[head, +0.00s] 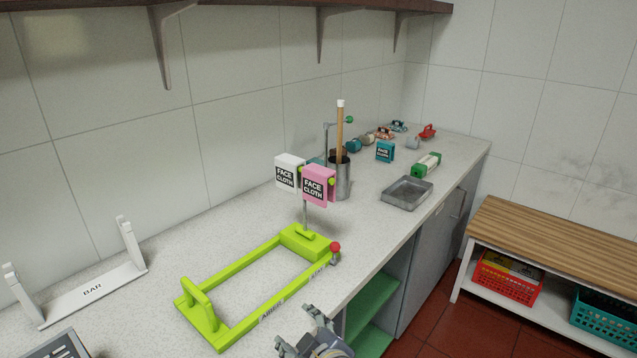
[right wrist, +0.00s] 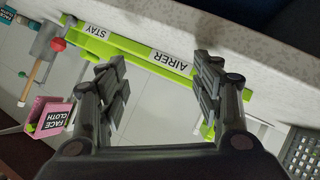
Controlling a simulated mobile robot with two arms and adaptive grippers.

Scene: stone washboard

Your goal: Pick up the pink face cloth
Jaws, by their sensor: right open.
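The pink face cloth (head: 318,186) hangs upright with a black "FACE CLOTH" label on a post above the green airer frame (head: 258,315). A white face cloth (head: 288,172) hangs just left of it. The pink cloth also shows in the right wrist view (right wrist: 50,117), at the left, outside the fingers. My right gripper (head: 309,328) is at the bottom of the head view, in front of the airer and apart from the cloth. In the right wrist view its fingers (right wrist: 160,85) are spread with nothing between them. My left gripper is not in view.
A metal cup (head: 340,182) with a wooden stick stands behind the cloths. A red knob (head: 335,247) sits at the airer's right corner. A grey tray (head: 407,194) lies farther right. A white bar holder (head: 88,290) stands left. A shelf runs overhead.

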